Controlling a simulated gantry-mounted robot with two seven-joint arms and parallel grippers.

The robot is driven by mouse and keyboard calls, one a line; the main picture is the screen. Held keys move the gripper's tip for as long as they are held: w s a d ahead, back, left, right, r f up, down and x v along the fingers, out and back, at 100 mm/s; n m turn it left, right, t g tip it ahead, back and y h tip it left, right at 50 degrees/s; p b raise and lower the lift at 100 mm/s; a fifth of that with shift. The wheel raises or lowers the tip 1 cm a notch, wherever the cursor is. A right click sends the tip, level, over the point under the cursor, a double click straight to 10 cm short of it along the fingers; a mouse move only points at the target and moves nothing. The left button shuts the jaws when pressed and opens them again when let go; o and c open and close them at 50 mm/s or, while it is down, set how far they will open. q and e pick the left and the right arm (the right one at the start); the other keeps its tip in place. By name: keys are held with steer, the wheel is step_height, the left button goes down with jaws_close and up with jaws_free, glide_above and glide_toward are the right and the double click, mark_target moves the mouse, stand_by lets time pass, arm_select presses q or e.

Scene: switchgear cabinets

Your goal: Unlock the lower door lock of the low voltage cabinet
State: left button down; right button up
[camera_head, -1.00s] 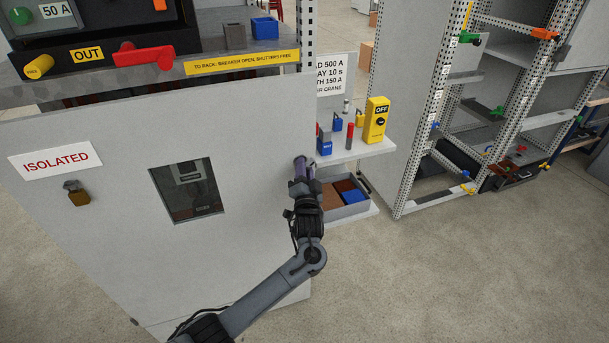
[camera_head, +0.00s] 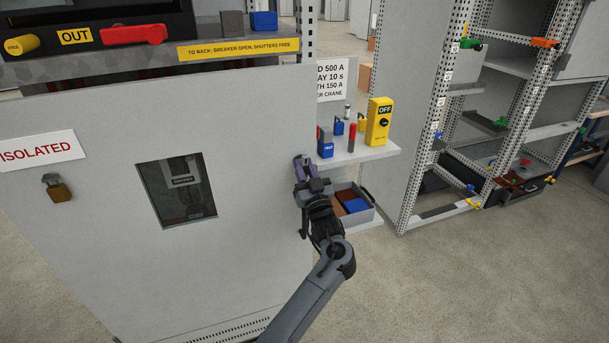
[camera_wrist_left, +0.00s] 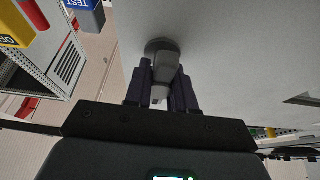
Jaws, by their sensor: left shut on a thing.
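A large grey cabinet door (camera_head: 250,180) fills the left of the head view, with a small window and an "ISOLATED" sign. My left gripper (camera_head: 302,164) is at the right edge of this door. In the left wrist view, a grey lock knob on a round dark base (camera_wrist_left: 158,46) stands out from the door face. The dark fingers of my left gripper (camera_wrist_left: 164,80) are on both sides of the knob and shut on it. In the head view the knob is hidden behind the gripper. Whether the lock is turned cannot be told. My right gripper is not in view.
A white shelf (camera_head: 378,154) beside the door holds a yellow "OFF" box (camera_head: 379,121) and small red and blue items. A grey tray (camera_head: 363,212) sits below it, close to my left wrist. A perforated rack (camera_head: 430,130) stands at right. The floor in front is clear.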

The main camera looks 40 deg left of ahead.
arm_select(q)
steer(key=shift+n+g, duration=0.3)
steer(key=shift+n, duration=0.2)
steer(key=c, duration=1)
jaws_free()
steer(key=shift+c, duration=0.2)
steer(key=p+v, duration=0.1)
steer(key=v, duration=0.9)
steer(key=shift+s+d+f+p, duration=0.2)
steer(key=shift+d+f+p, duration=0.1)
steer(key=shift+p, duration=0.1)
